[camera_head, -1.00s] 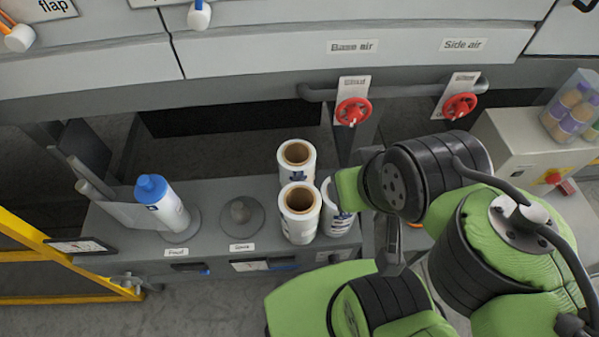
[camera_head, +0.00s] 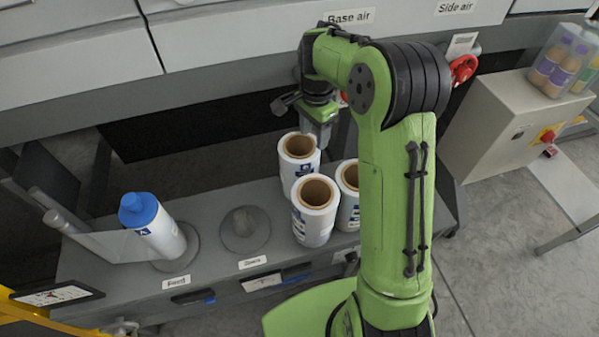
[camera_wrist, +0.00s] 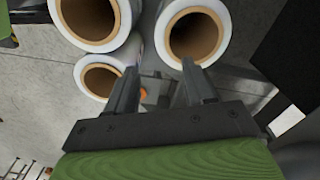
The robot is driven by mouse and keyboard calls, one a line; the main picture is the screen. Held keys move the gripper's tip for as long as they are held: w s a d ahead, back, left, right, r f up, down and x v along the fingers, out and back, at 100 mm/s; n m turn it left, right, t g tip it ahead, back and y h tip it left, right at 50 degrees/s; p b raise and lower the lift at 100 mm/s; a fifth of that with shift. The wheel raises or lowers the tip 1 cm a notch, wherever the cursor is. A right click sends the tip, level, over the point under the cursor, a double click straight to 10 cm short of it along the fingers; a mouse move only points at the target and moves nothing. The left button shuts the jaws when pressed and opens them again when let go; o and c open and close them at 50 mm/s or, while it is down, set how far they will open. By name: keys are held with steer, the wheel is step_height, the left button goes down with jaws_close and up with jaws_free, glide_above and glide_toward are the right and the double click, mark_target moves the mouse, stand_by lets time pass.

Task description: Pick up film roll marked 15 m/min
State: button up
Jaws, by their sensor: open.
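Three white film rolls with brown cardboard cores stand upright, close together on the grey bench. In the head view these are the back roll (camera_head: 299,165), the front roll (camera_head: 315,220) and the right roll (camera_head: 349,205). Their markings are too small to read, so I cannot tell which says 15 m/min. My gripper (camera_head: 321,128) is above and just behind the back roll, its fingers partly hidden. In the wrist view my gripper (camera_wrist: 160,78) is open and empty; a roll (camera_wrist: 222,28) lies just beyond the fingertips, with two others to its left.
The machine's panel (camera_head: 240,40) overhangs the back. A red valve handle (camera_head: 463,69) and a control box (camera_head: 500,130) are at right.

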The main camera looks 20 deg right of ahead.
mark_target(311, 156)
steer(key=f+b, duration=0.1)
steer(key=f, duration=0.5)
steer(key=f+b, duration=0.2)
steer(key=f, duration=0.4)
steer(key=shift+w+a, duration=0.15)
steer(key=shift+a, duration=0.05)
steer(key=shift+r, duration=0.1)
steer(key=shift+c, duration=0.7)
jaws_close()
